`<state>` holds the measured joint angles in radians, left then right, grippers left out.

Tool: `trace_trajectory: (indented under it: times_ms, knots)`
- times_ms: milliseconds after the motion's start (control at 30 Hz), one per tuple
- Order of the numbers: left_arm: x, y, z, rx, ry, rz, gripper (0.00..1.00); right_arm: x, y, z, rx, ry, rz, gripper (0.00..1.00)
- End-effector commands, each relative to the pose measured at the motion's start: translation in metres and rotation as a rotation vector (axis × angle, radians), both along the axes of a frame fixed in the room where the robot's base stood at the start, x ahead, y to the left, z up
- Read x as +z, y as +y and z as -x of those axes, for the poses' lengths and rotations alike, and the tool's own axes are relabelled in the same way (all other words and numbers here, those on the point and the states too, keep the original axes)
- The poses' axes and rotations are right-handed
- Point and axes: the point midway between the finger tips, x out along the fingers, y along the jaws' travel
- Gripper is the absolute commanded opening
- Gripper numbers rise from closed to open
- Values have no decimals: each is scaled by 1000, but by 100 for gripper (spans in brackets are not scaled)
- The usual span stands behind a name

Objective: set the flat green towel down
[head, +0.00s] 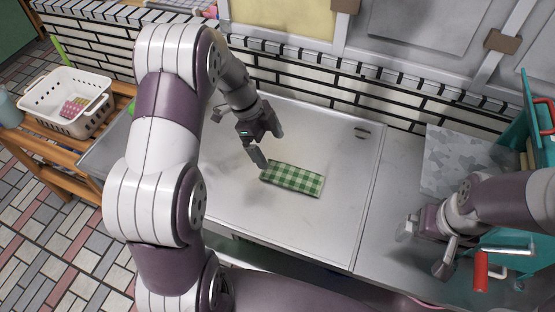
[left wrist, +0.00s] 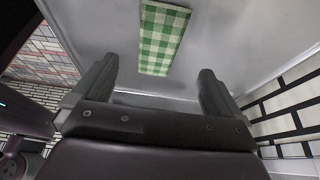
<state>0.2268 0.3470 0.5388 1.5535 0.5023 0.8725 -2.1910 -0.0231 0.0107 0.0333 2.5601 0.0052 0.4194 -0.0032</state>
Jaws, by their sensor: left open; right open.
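The green and white checked towel (head: 292,179) lies flat on the light grey counter top (head: 330,150) in the head view. It also shows at the top of the left wrist view (left wrist: 162,38), beyond the fingertips. My left gripper (head: 268,146) is open and empty, just up and left of the towel's left end, and apart from it. In the left wrist view its two fingers (left wrist: 158,82) are spread with nothing between them. My right gripper (head: 424,248) is open and empty over the right part of the counter, well away from the towel.
A white basket (head: 66,102) with a pink item stands on a wooden bench (head: 40,150) at left. A tiled wall (head: 300,80) runs behind the counter. A teal rack (head: 540,130) and a red-handled tool (head: 481,272) are at right. The counter around the towel is clear.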

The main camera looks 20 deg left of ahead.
Motion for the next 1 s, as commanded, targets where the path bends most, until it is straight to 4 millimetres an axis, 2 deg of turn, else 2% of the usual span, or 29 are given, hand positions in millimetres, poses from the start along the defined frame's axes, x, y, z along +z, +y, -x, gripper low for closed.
trace_trajectory:
  times_ms: [167, 267, 367, 500, 600, 700, 800, 1000]
  knots:
    - [22, 9, 0, 5, 2, -2, 99, -1, 0, 0, 0, 0, 0, 100]
    - [29, 7, 10, 105, 48, -40, 99, -1, 0, 0, 0, 0, 0, 100]
    - [36, -1, 38, 388, 138, -136, 99, 0, 0, 0, 0, 0, 0, 100]
    - [45, -10, 87, 910, 202, -251, 99, -1, 0, 0, 0, 0, 0, 100]
    - [48, -14, 118, 1226, 205, -262, 99, -1, 0, 0, 0, 0, 0, 100]
    - [49, -17, 139, 1439, 203, -240, 99, -1, 0, 0, 0, 0, 0, 100]
    - [49, -18, 150, 1545, 205, -219, 99, -1, 0, 0, 0, 0, 0, 100]
    - [48, -18, 152, 1573, 209, -216, 99, -1, 0, 0, 0, 0, 0, 100]
